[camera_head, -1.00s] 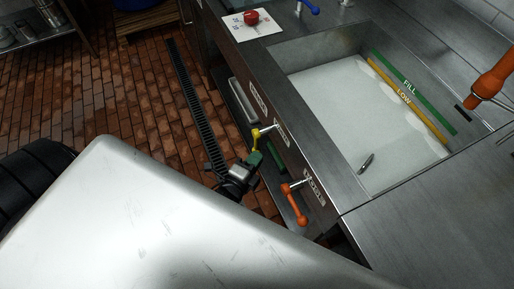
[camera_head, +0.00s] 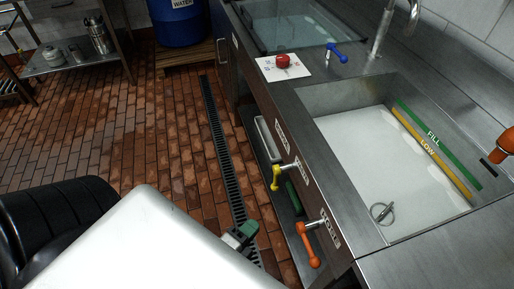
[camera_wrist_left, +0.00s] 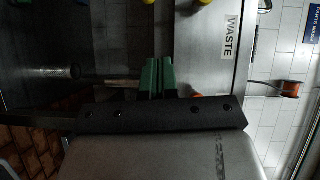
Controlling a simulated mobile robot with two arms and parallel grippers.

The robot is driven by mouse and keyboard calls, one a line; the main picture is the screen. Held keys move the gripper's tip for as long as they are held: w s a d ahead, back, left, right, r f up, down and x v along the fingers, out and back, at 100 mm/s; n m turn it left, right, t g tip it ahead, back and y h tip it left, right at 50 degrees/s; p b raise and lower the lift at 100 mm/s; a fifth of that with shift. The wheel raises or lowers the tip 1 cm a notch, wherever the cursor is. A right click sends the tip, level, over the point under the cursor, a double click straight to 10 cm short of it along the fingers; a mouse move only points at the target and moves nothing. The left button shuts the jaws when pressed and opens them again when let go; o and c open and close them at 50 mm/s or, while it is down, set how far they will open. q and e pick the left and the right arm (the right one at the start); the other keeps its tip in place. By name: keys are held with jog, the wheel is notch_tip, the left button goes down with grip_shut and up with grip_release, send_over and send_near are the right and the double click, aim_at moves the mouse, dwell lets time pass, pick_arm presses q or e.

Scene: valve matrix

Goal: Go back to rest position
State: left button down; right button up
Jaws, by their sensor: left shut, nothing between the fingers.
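My left gripper (camera_head: 243,232) has green fingertips and hangs over the floor drain, left of the steel sink counter. It is apart from the valves. In the left wrist view its green fingers (camera_wrist_left: 157,77) are together with nothing between them. On the counter's front are a yellow valve handle (camera_head: 275,178) pointing down and an orange valve handle (camera_head: 308,245), also hanging down. The yellow one is up and right of the gripper. My right gripper is not in view.
The sink (camera_head: 375,165) holds pale liquid beside green FILL and yellow LOW bands. A red knob (camera_head: 283,61) on a white card and a blue lever (camera_head: 337,52) are behind it. A blue barrel (camera_head: 181,22) stands at the back. The brick floor (camera_head: 150,130) left of the drain is clear.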

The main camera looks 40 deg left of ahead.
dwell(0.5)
pick_arm(q)
jog(key=s+d+f+n+g, duration=0.1)
jog(key=s+f+n+g, duration=0.4)
jog(key=f, duration=0.6)
jog(key=s+d+f+n+g, duration=0.1)
jog(key=s+f+n+g, duration=0.3)
jog(key=f, duration=0.8)
jog(key=s+a+f+n+g, duration=0.2)
jog(key=s+f+n+g, duration=0.1)
jog(key=s, duration=0.4)
jog(key=s+a+f+n+g+y+p, duration=0.1)
jog(key=s+a+f+n+g, duration=0.1)
jog(key=s+f, duration=0.4)
jog(key=shift+s+a+f+n+g+y, duration=0.15)
jog(key=shift+s+n+g+y, duration=0.15)
jog(key=shift+s+n+g, duration=0.7)
